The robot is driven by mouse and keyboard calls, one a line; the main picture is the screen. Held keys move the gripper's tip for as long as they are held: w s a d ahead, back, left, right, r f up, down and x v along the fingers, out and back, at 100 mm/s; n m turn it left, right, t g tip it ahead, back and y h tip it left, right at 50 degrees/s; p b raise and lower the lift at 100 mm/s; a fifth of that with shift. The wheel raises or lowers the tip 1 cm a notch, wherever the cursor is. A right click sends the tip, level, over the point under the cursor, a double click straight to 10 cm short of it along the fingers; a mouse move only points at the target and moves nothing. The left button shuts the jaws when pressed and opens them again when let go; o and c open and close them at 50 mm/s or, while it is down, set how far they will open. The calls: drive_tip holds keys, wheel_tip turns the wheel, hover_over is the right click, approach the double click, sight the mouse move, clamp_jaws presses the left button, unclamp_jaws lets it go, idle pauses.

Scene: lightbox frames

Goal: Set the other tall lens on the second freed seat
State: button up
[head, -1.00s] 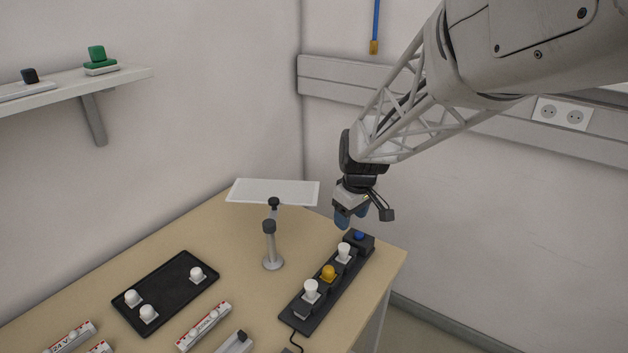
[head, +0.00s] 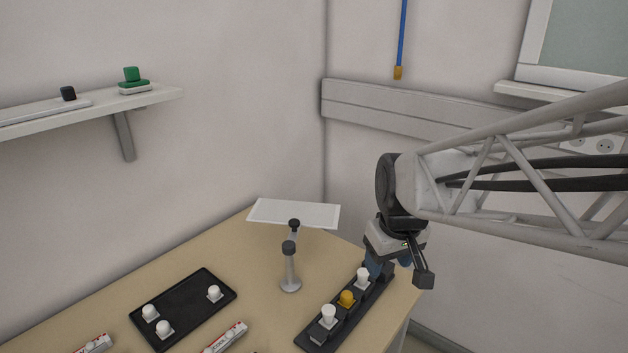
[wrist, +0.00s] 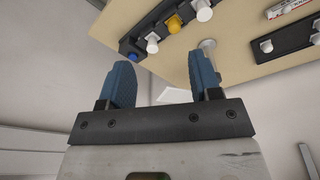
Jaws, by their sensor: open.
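A black bar (head: 319,341) lies along the right of the table. It carries a near white lens (head: 328,313), an amber lens (head: 347,298) and a far white lens (head: 363,276); both white ones look tall. In the wrist view, a blue cap (wrist: 134,57) shows at the bar's far end. In the head view my gripper hides that end. My gripper (head: 388,272) is open over or just behind it, close to the far white lens. The wrist view shows its blue fingers (wrist: 162,64) spread with nothing between them.
A black tray (head: 190,316) at the left holds three white caps (head: 214,292). A white-and-red box (head: 225,338) lies between tray and bar. A wall shelf (head: 90,108) is upper left.

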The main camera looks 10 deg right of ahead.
drive_tip(key=s+r+m, duration=0.1)
drive_tip(key=s+m, duration=0.2)
drive_tip(key=s, duration=0.9)
drive_tip(key=shift+a+r+t, duration=0.2)
drive_tip(key=shift+a+t, duration=0.05)
drive_tip(key=shift+t, duration=0.05)
idle(0.5)
